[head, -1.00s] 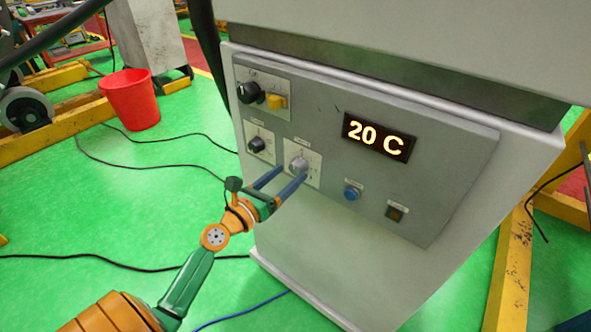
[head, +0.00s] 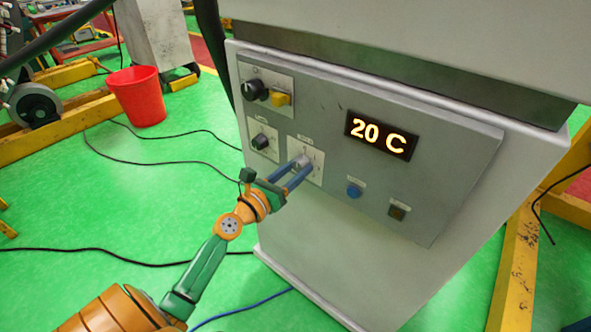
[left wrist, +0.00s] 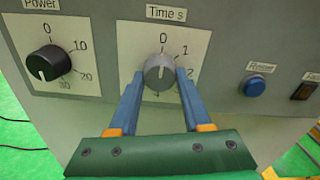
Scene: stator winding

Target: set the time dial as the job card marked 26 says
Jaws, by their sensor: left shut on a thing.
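The time dial (left wrist: 159,74) is a light grey knob on a white plate labelled "Time s" in the left wrist view, with 0 at the top and 1 and 2 down the right side. It also shows in the head view (head: 302,160). My left gripper (left wrist: 157,80) is shut on the knob, one blue finger on each side; it comes from the lower left in the head view (head: 297,167). The fingers hide part of the scale, and I cannot tell surely where the knob's mark points. No job card marked 26 is in view. My right gripper is out of view.
Beside the time plate sits the black power knob (left wrist: 48,63). A larger black knob (head: 254,89) and a yellow switch (head: 279,98) are above it. A blue button (head: 354,191) and a dark switch (head: 397,211) lie to the right, below a display (head: 381,135) reading "20 C".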

